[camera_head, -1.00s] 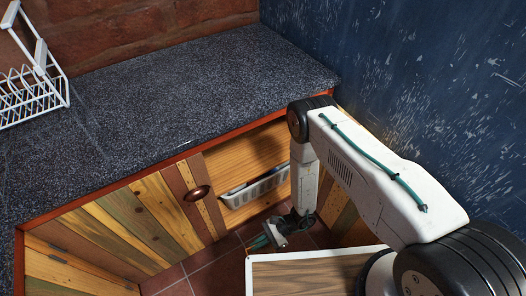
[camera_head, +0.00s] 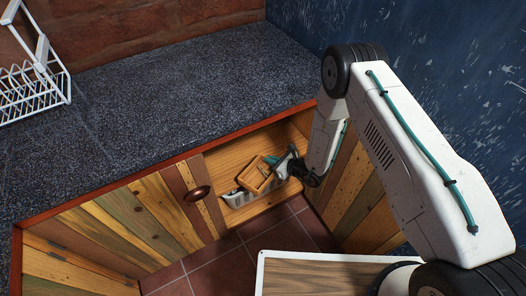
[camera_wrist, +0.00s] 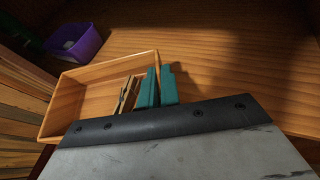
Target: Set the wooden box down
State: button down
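The wooden box (camera_head: 254,178) is a small, open, light-wood tray, seen tilted in the head view in the cabinet opening, in front of part of a white basket. In the wrist view the box (camera_wrist: 88,78) holds what look like wooden clothespins (camera_wrist: 124,95). My gripper (camera_head: 284,158) is at its right side. In the wrist view the teal fingers of my gripper (camera_wrist: 159,86) are close together, one on each side of the box's right wall. I cannot tell whether the box's underside touches the wooden surface (camera_wrist: 215,65).
The white basket (camera_head: 238,200) is in the open cabinet. A purple container (camera_wrist: 78,46) stands beyond the box. A plank door (camera_head: 130,228) with a round knob is left of the opening. The dark countertop (camera_head: 160,100) is above, with a white dish rack (camera_head: 30,95) at far left.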

jog(key=w+a, duration=0.1)
jog(key=w, duration=0.4)
jog(key=w+a+f, duration=0.1)
jog(key=w, duration=1)
jog(key=shift+a+f, duration=0.15)
jog(key=shift+a, duration=0.25)
jog(key=shift+f, duration=1.75)
jog(key=shift+f, duration=0.1)
jog(key=c, duration=1.6)
grip_release()
jog(key=v, duration=0.7)
jog(key=shift+s+d, duration=0.2)
jog(key=shift+s, duration=0.05)
